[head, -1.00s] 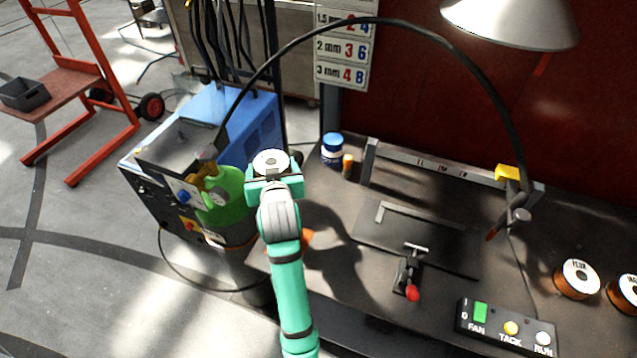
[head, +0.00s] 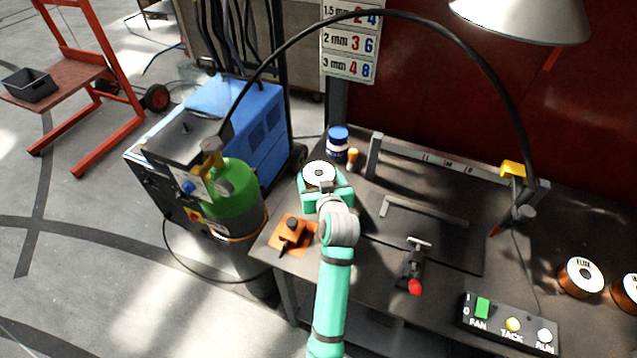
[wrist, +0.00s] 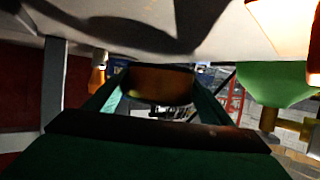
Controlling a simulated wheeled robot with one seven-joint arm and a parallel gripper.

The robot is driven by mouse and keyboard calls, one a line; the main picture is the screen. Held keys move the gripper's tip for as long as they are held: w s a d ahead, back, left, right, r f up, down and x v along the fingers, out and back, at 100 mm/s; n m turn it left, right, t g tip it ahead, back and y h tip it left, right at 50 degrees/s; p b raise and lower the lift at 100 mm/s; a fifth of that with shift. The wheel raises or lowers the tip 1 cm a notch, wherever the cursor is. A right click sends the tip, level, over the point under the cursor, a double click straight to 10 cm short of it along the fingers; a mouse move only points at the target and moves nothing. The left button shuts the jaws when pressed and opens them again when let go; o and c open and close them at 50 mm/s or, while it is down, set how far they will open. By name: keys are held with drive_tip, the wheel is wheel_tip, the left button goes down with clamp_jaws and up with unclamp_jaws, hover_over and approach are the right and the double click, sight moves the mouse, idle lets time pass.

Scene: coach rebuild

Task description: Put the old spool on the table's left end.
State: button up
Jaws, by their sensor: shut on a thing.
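The old spool (head: 318,171), with a white top and dark hub, is held in my gripper (head: 325,188) over the left end of the dark table (head: 264,241). In the wrist view its copper-brown winding (wrist: 158,84) shows between the two green fingers, which are shut on it. The spool looks upright. The gripper hides its lower part in the head view, and I cannot tell whether it touches the tabletop.
An orange block with a black knob (head: 290,236) sits at the table's front left. A blue-and-white jar (head: 337,146) and small orange bottle (head: 352,159) stand just behind the spool. A green cylinder (head: 236,193) stands left of the table. Two spools (head: 580,277) are far right.

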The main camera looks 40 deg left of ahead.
drive_tip(key=shift+s+a+f, duration=0.1)
drive_tip(key=shift+f, duration=1)
drive_tip(key=shift+f, duration=0.1)
drive_tip(key=o, duration=1.5)
drive_tip(key=shift+f, duration=0.1)
drive_tip(key=v, duration=1.2)
